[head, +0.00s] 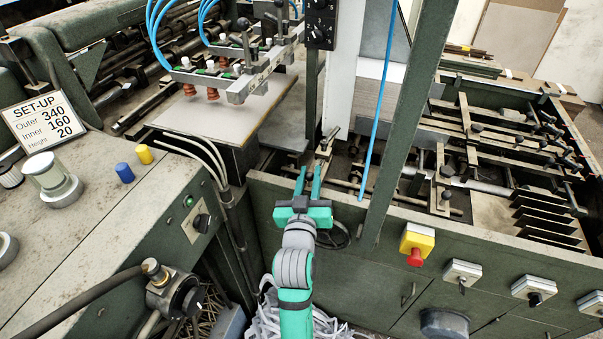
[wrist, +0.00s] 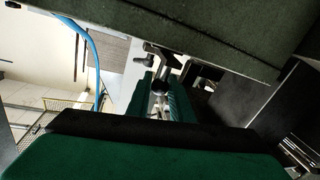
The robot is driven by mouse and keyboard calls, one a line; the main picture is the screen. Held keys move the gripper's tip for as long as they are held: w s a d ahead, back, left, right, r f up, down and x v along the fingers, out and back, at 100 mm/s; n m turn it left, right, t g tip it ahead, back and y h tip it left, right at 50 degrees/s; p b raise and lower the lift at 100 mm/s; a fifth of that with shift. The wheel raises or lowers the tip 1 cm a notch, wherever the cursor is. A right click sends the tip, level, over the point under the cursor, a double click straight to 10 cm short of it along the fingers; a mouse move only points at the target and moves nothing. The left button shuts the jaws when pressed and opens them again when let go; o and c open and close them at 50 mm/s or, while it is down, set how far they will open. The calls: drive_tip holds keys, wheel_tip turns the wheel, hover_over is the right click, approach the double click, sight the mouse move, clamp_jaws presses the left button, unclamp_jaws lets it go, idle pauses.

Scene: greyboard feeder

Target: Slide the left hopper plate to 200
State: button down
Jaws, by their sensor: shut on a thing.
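My gripper (head: 308,186) is teal and reaches over the front edge of the green machine, below the white hopper column. Its fingers are shut on a small metal part at the hopper, which I take to be the left hopper plate (head: 324,150). In the wrist view the fingers (wrist: 158,103) stand on either side of a metal piece with a dark round end (wrist: 162,87). The fingers hide part of it. No scale reading for the plate is legible in either view.
A green upright post (head: 407,110) and a blue hose (head: 377,100) stand right of my gripper. A red stop button (head: 415,257) is on the front panel. A set-up card (head: 45,121) reads Outer 340, Inner 160, Height 20. Suction cups (head: 212,93) hang at the upper left.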

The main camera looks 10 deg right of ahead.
drive_tip(key=shift+r, duration=0.15)
drive_tip(key=c, duration=1.6)
unclamp_jaws()
drive_tip(key=shift+s, duration=0.1)
drive_tip(key=v, duration=1)
drive_tip(key=shift+s, duration=0.3)
